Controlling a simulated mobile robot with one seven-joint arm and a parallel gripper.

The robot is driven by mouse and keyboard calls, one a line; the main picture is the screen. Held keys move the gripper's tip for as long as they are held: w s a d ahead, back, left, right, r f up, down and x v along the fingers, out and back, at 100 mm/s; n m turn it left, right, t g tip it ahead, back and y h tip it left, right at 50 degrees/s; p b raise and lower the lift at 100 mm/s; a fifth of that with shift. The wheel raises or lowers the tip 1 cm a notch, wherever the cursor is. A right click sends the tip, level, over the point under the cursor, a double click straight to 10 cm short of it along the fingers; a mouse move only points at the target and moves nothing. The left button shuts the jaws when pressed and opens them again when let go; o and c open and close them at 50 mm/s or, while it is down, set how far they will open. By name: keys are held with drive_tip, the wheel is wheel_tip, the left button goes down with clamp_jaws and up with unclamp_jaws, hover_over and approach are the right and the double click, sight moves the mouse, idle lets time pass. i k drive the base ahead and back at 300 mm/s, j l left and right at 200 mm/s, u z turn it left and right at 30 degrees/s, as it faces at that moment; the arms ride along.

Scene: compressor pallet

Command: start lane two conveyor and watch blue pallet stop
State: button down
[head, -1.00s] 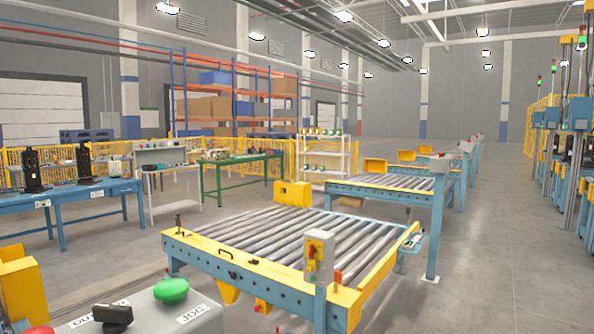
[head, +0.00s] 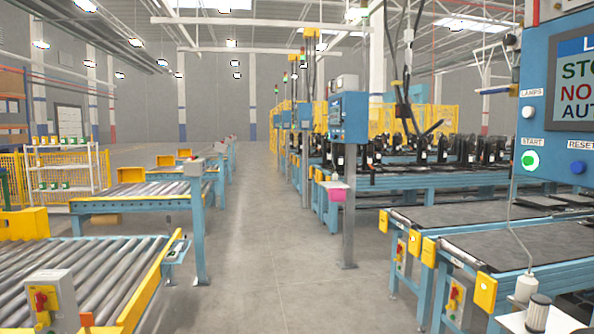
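A blue control panel (head: 535,128) stands close at the right edge. It has a green START button (head: 530,160), a blue RESET button (head: 578,168) and a white LAMPS button (head: 527,112). Its screen (head: 577,82) is cut off by the frame and shows parts of words: "STO", "NO", "AUT". Two dark-topped conveyors (head: 490,215) with blue frames run beside and behind the panel. Black compressors (head: 425,150) stand in rows on blue lines further back. I cannot make out a blue pallet or which conveyor is lane two. My gripper is not in view.
Roller conveyors (head: 60,268) with a red-yellow switch box (head: 50,303) fill the lower left. The grey floor aisle (head: 265,230) between is clear.

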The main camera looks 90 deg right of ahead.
sight(528, 161)
drive_tip(key=z, duration=4.4)
